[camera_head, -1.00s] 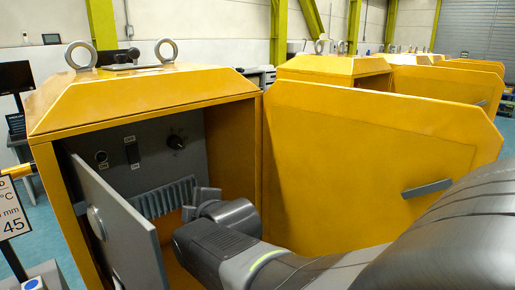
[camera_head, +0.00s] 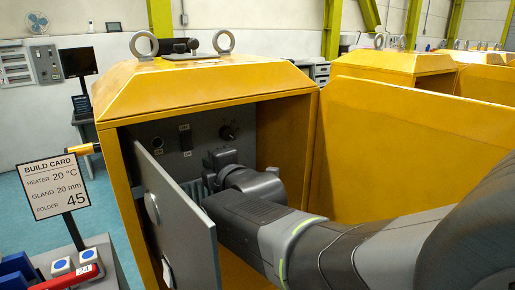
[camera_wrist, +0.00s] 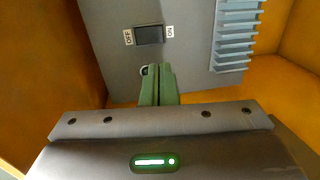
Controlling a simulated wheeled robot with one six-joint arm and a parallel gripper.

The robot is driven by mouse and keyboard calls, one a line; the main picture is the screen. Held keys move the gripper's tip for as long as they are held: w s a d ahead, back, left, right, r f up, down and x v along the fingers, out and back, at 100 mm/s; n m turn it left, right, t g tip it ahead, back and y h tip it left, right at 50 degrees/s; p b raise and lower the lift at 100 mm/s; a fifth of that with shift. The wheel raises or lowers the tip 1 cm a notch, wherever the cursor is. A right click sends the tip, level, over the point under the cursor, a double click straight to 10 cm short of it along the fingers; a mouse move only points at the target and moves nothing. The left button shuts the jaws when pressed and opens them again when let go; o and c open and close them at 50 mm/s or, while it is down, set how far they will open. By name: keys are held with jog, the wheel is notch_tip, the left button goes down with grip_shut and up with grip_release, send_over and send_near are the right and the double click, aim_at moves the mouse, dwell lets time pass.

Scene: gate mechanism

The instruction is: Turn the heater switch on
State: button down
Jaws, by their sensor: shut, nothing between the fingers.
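The black rocker switch (camera_head: 185,139) is on the grey panel inside the open yellow cabinet, with a white label at each end. In the wrist view the same switch (camera_wrist: 149,35) has OFF at its left and ON at its right. I cannot tell which side is pressed, and no heater label is readable. My gripper (camera_head: 218,157) is inside the cabinet, just below and right of the switch. In the wrist view its green fingers (camera_wrist: 157,72) are together and empty, apart from the switch in the picture and partly over a small round fitting.
A dark knob (camera_head: 228,132) is right of the switch. Ribbed grey fins (camera_wrist: 233,35) stand out from the panel. The grey inner door (camera_head: 180,215) is ajar at left, and the yellow outer door (camera_head: 400,150) is open at right. A build card (camera_head: 55,186) reads heater 20 °C.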

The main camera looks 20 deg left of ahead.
aim_at(188, 149)
jog(key=p+x, duration=0.3)
jog(key=x, duration=1)
jog(key=shift+p, duration=0.35)
jog(key=shift+f, duration=0.15)
jog(key=b, duration=0.2)
jog(key=shift+w+a+f+b, duration=0.1)
jog(key=shift+a+f+b, duration=0.1)
jog(key=shift+f+b, duration=0.1)
jog(key=shift+r, duration=0.3)
